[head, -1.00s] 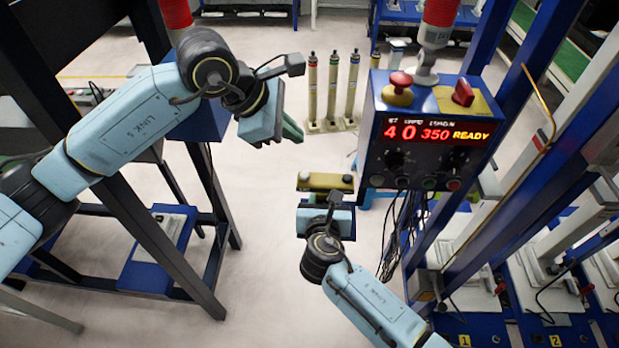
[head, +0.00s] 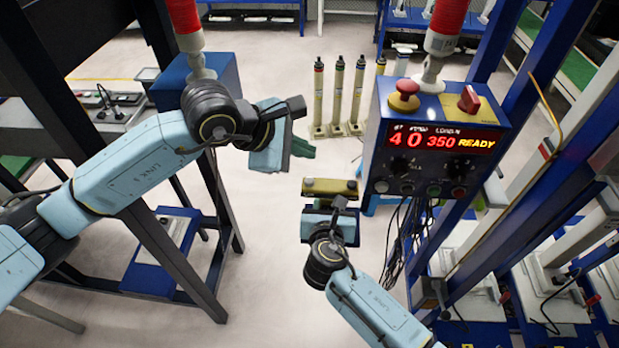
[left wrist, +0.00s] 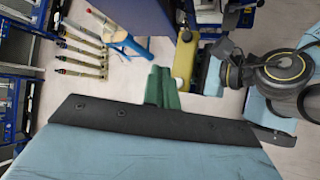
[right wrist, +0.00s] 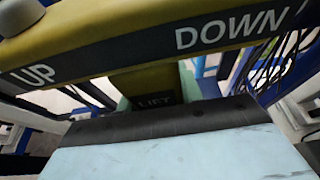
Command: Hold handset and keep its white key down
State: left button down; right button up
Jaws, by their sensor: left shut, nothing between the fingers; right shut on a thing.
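The handset (head: 345,188) is an olive-yellow crossbar with UP, DOWN and LIFT lettering in the right wrist view (right wrist: 150,45). A pale round key (right wrist: 20,17) stands beside UP at the upper left there. My right gripper (head: 330,208) is shut on the handset's stem below the crossbar; its fingertips are mostly hidden. My left gripper (head: 302,148) is shut and empty, with green fingers, above and slightly left of the handset, apart from it. In the left wrist view its fingers (left wrist: 161,88) point toward the handset (left wrist: 183,62); no finger visibly touches a key.
Several posts (head: 338,95) stand behind on the floor. A dark frame (head: 160,240) stands at left. Open floor (head: 270,260) lies between.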

pick_arm(q)
jog(key=shift+f, duration=2.4)
jog(key=shift+f, duration=0.1)
jog(key=shift+f, duration=0.3)
jog(key=shift+f, duration=0.6)
dwell(1.9)
dwell(0.5)
jog(key=shift+r, duration=1)
jog(key=shift+r, duration=2.55)
